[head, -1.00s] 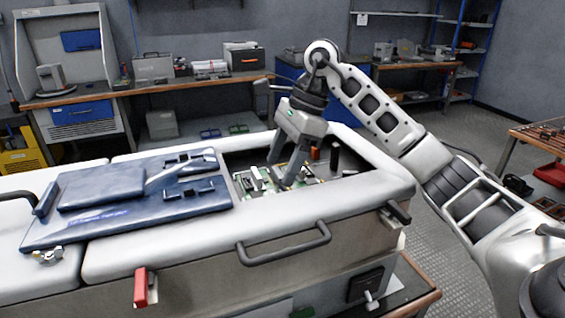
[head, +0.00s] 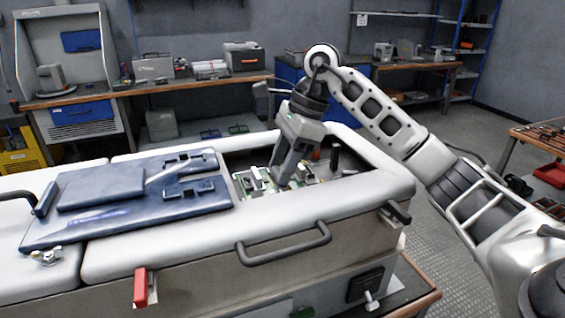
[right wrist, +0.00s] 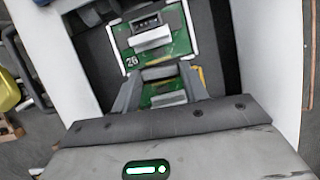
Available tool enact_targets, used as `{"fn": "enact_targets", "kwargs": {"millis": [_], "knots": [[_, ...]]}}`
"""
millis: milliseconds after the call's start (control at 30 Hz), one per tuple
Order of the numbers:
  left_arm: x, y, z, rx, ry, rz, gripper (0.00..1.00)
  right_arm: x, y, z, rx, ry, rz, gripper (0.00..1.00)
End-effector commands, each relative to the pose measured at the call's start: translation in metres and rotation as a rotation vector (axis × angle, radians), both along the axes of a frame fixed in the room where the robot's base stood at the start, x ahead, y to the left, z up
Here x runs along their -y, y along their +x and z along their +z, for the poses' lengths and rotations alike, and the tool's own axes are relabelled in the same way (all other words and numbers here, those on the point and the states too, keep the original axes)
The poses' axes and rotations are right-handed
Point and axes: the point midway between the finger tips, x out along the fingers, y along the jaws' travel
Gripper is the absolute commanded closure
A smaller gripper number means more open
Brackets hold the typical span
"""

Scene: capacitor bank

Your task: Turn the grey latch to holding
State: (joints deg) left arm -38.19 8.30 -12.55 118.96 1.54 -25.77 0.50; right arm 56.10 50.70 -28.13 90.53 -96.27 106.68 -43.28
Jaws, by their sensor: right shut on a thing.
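My right gripper (head: 284,182) reaches down into the open bay of the white cabinet (head: 330,205). Its fingers are closed over a green circuit board (head: 254,184). In the right wrist view the right gripper (right wrist: 160,88) is shut on a small grey part, which looks like the grey latch (right wrist: 165,75); the fingers hide much of it. The latch's exact angle cannot be told. My left gripper is not in view.
A dark blue panel (head: 130,200) lies on the cabinet top left of the bay. The bay's white rim surrounds the arm's end closely. An orange-red cylinder and a dark post (head: 334,157) stand in the bay behind the gripper. A black handle (head: 285,247) juts from the front.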

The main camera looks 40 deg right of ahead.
Motion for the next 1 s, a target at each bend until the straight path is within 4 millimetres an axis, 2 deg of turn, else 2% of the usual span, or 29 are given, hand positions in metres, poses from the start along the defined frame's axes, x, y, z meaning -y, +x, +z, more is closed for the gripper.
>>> {"fn": "enact_targets", "kwargs": {"millis": [1000], "knots": [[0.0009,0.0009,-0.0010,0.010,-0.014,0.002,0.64,-0.0059,-0.0059,0.0004,0.004,-0.002,-0.911,0.79]]}}
